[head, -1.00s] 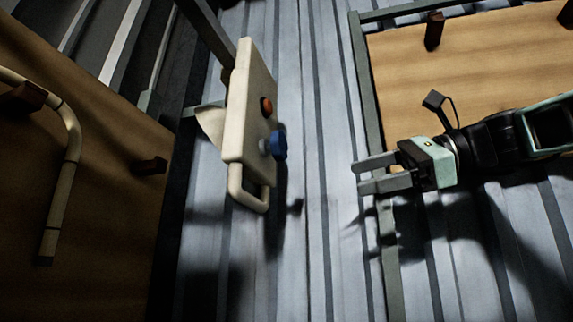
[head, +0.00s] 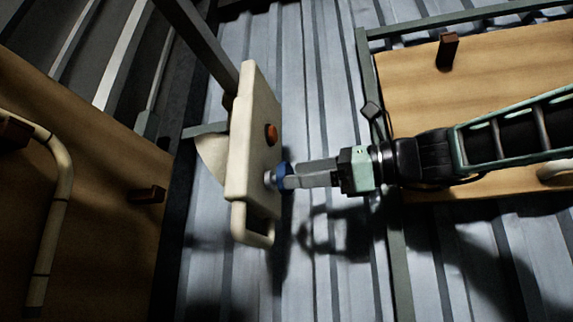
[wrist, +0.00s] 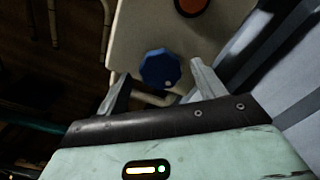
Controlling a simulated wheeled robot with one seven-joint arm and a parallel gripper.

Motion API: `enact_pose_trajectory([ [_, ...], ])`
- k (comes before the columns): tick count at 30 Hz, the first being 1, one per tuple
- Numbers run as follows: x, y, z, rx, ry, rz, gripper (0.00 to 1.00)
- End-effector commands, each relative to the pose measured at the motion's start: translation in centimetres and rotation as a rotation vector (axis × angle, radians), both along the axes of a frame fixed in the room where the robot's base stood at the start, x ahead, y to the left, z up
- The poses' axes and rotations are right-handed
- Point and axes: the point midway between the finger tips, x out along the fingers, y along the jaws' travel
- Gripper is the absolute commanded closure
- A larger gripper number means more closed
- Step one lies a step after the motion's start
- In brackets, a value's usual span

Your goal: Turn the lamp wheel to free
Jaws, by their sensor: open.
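The lamp wheel is a blue faceted knob (head: 283,175) on the face of a cream panel (head: 249,130). In the wrist view the blue knob (wrist: 159,69) has a small pale dot near its lower edge. My gripper (head: 284,174) is open, with its fingers pointing at the panel and their tips at the knob. In the wrist view the fingers (wrist: 158,80) stand apart on either side of the knob. I cannot tell whether they touch it. In the head view the fingers partly hide the knob.
An orange-red button (head: 271,134) sits above the knob, and it also shows in the wrist view (wrist: 192,5). A cream loop handle (head: 254,238) hangs below the panel. Wooden boards with dark pegs (head: 147,194) stand at both sides. Bent rattan (head: 60,200) lies on the left board.

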Motion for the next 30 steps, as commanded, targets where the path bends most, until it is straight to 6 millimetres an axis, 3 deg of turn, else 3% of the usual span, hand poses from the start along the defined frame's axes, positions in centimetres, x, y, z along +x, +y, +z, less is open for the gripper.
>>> enact_pose_trajectory([
  [6,1.0,2.7,0.1,-0.001,0.001,0.002,0.31],
  [18,1.2,3.4,0.0,0.000,0.000,0.000,0.31],
  [23,1.2,3.4,0.0,0.000,0.000,0.000,0.73],
  [30,1.2,3.4,-0.1,-0.002,-0.007,0.000,0.76],
])
